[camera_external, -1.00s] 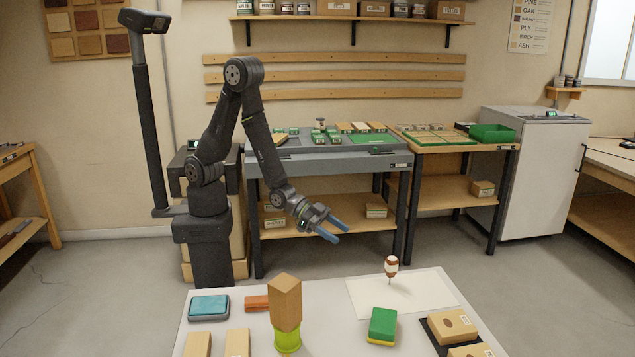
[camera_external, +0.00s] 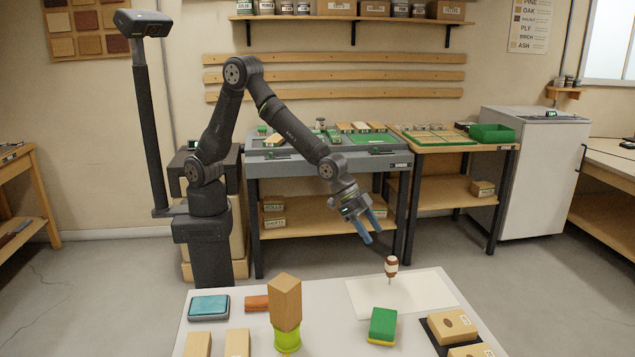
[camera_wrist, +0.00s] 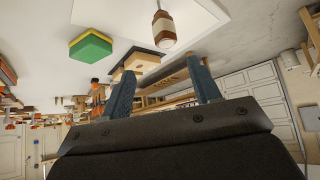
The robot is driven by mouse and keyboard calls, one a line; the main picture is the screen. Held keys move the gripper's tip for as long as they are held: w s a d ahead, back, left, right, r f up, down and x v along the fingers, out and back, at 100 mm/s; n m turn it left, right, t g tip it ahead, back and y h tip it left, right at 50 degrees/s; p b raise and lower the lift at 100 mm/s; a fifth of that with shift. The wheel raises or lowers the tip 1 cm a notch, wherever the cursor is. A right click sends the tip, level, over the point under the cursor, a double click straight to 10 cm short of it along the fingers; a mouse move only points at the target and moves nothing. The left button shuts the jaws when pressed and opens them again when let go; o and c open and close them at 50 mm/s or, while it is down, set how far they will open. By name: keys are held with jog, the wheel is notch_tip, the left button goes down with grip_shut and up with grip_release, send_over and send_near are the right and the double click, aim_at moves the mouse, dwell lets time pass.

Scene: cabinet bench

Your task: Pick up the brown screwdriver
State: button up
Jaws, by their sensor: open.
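The brown screwdriver (camera_external: 391,266) has a brown and white banded handle and a thin shaft pointing down. It stands upright on a white sheet (camera_external: 425,290) on the table. It also shows in the wrist view (camera_wrist: 164,30), near the top, beyond the fingers. My gripper (camera_external: 377,230) is open and empty, with blue fingers pointing down and to the right. It is above and behind the screwdriver, a little to its left, and apart from it. The two fingers also show in the wrist view (camera_wrist: 165,82).
A green and yellow block (camera_external: 382,325) lies in front of the screwdriver. A tall wooden block (camera_external: 286,303) stands on a lime-green cup (camera_external: 287,340) to the left. Wooden blocks (camera_external: 452,325) sit on a dark tray at the right. The sheet around the screwdriver is clear.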

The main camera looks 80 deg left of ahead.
jog(key=g+y, duration=0.2)
send_near(391, 258)
jog(key=x, duration=0.6)
jog(key=shift+s+d, duration=0.15)
jog(key=shift+d, duration=0.1)
jog(key=shift+a+x, duration=0.15)
jog(key=shift+x, duration=1.15)
jog(key=shift+a+x, duration=0.15)
jog(key=shift+x, duration=1.15)
jog(key=c, duration=1.1)
